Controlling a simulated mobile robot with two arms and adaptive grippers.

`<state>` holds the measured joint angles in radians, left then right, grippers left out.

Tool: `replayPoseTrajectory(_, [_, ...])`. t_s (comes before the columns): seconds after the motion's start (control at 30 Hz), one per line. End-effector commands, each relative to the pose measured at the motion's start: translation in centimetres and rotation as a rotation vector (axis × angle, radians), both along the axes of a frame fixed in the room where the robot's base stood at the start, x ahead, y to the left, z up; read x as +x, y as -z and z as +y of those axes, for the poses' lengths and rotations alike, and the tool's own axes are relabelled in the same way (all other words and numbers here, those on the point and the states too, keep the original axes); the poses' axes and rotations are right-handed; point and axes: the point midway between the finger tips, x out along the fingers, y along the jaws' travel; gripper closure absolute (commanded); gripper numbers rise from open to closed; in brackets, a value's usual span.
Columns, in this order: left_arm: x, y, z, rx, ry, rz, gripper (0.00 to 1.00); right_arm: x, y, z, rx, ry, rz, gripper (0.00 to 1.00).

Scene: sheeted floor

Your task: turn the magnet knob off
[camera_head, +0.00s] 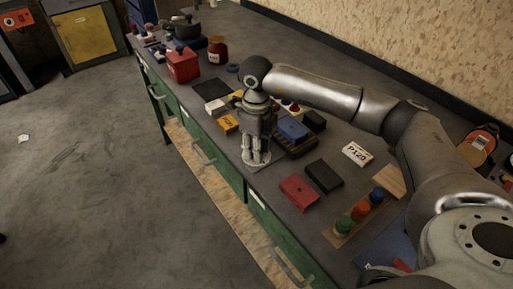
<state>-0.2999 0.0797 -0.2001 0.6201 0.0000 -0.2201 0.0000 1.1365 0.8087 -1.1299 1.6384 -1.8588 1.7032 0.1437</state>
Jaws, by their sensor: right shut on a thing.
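My right arm reaches in from the right over the workbench (223,125). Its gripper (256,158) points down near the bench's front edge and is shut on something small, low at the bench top. The fingers hide most of it; it appears to be the magnet knob, but its shape and turn position cannot be told. A dark flat plate shows beside the fingertips. My left gripper is not in view.
Close to the gripper are a yellow box (228,124) and a blue box (293,128). A red box (298,192), a dark box (323,175) and a wooden rack with coloured knobs (342,227) lie nearer. A red canister (183,66) stands farther back.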

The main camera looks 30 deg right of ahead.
Motion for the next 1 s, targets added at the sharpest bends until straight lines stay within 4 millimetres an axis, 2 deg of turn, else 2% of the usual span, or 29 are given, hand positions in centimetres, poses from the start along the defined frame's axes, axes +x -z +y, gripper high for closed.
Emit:
replayPoseTrajectory(0.33, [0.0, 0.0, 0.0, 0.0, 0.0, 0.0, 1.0, 0.1, -0.2, 0.0, 0.0, -0.002, -0.006, 0.95])
replayPoseTrajectory(0.37, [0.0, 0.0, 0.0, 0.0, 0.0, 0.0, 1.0, 0.1, -0.2, 0.0, 0.0, -0.002, -0.006, 0.68])
replayPoseTrajectory(0.5, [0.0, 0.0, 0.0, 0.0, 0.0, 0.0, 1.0, 0.1, -0.1, 0.0, 0.001, -0.002, -0.004, 0.5])
replayPoseTrajectory(0.83, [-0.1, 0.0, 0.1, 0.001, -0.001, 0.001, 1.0, 0.1, -0.2, 0.0, 0.0, -0.001, -0.002, 0.49])
replayPoseTrajectory(1.0, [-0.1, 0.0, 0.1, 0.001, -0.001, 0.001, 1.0, 0.1, -1.9, 0.0, 0.001, -0.002, -0.005, 0.49])
